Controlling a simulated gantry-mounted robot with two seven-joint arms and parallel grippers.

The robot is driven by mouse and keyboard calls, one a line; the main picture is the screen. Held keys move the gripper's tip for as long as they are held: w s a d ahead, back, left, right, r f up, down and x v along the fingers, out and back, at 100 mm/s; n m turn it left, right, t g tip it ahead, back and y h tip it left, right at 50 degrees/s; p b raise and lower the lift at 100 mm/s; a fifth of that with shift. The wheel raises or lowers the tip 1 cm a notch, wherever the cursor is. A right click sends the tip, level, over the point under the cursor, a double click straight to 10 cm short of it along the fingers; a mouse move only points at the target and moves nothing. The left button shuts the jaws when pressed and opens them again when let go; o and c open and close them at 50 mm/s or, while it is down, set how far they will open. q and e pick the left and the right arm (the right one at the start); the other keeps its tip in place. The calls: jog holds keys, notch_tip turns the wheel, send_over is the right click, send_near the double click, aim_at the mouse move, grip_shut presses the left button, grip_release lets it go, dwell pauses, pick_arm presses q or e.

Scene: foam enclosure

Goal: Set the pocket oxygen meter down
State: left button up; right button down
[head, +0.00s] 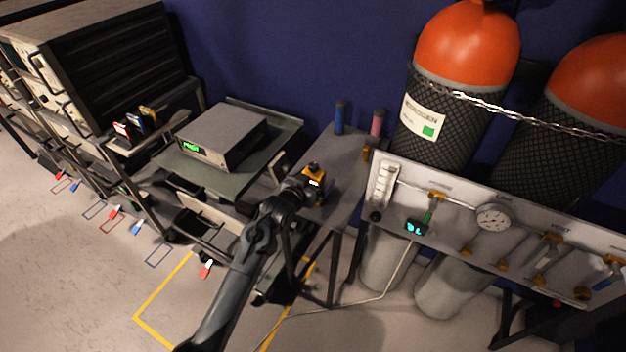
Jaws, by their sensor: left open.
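The pocket oxygen meter appears to be the small yellow and black device (316,174) with a lit display, upright on the narrow grey side table (347,165). My left gripper (302,186) is at the end of the dark arm reaching up from the bottom, right beside the meter's lower left side. Its jaws are open; the fingers are small and dark, and I cannot tell whether they touch the meter. My right gripper is not in view.
A grey instrument box (222,135) with a green display sits on a bench to the left. A blue cylinder (340,117) and a pink cylinder (377,123) stand at the side table's back. A gauge panel (465,218) and orange-topped gas bottles (468,45) are on the right.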

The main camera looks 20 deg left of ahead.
pick_arm(q)
jog(key=shift+r, duration=0.1)
jog(key=shift+s+r, duration=0.25)
jog(key=shift+s, duration=0.25)
jog(key=p+v, duration=0.3)
jog(key=v, duration=0.8)
jog(key=s+f+g, duration=0.3)
jog(key=s, duration=0.8)
jog(key=s+d+f+g+y, duration=0.1)
jog(key=s+f+g, duration=0.2)
jog(key=s, duration=0.9)
jog(key=s+f+g, duration=0.4)
jog(key=s, duration=0.8)
jog(key=shift+d+g+y, duration=0.2)
jog(key=shift+g+y, duration=0.2)
jog(key=shift+f, duration=0.15)
